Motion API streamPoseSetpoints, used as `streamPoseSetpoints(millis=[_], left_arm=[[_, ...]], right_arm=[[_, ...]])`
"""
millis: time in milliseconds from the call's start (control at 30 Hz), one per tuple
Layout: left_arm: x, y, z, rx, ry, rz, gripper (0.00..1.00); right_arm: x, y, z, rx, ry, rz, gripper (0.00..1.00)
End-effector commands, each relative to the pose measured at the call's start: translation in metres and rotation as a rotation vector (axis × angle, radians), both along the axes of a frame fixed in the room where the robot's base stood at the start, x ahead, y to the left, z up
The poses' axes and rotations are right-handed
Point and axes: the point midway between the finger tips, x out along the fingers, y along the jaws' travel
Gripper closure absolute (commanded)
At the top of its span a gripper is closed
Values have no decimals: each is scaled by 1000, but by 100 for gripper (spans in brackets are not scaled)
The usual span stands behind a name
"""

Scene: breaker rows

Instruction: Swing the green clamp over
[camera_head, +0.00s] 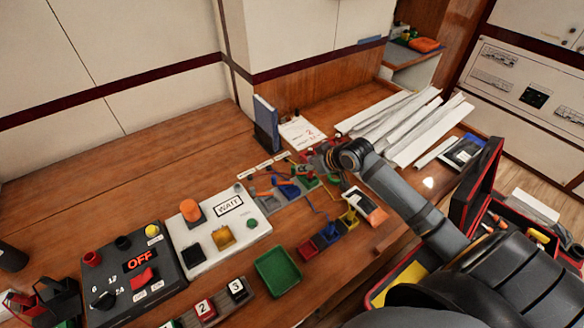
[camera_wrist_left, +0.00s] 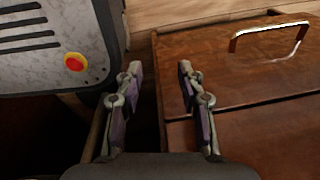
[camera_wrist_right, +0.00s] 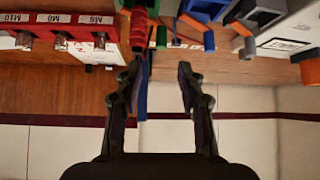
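A green clamp block (camera_head: 309,181) stands in the back row of coloured blocks in the head view, partly hidden by my right gripper. In the right wrist view, a strip of green (camera_wrist_right: 161,38) shows beyond the fingers, beside a red ribbed piece. My right gripper (camera_head: 318,164) is over the right end of that row. In its wrist view (camera_wrist_right: 159,78) the fingers are apart, with no object clearly held between them. My left gripper (camera_wrist_left: 158,80) is open and empty, away from the clamps, near a wooden drawer front. The clamp's lever position is hard to make out.
Red, blue and yellow blocks (camera_head: 329,234) stand in front of the back row. A green tray (camera_head: 278,270), a white WAIT box (camera_head: 225,224) and a dark OFF panel (camera_head: 134,272) are to the left. White strips (camera_head: 405,120) lie behind. The back-left bench is clear.

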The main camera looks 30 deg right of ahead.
Motion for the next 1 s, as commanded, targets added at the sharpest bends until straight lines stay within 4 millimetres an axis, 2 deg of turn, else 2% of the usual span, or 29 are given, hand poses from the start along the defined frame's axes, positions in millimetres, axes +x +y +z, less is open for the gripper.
streamPoseSetpoints(millis=[400,600,833,1000], left_arm=[[6,0,-6,1,-11,-1,61],[7,0,-6,1,-11,-1,61],[6,0,-6,1,-10,-1,61],[5,1,-6,1,-9,-1,61]], right_arm=[[54,15,-57,5,3,0,61],[65,18,-68,1,1,1,61],[65,18,-68,0,2,2,61],[65,18,-68,1,2,1,83]])
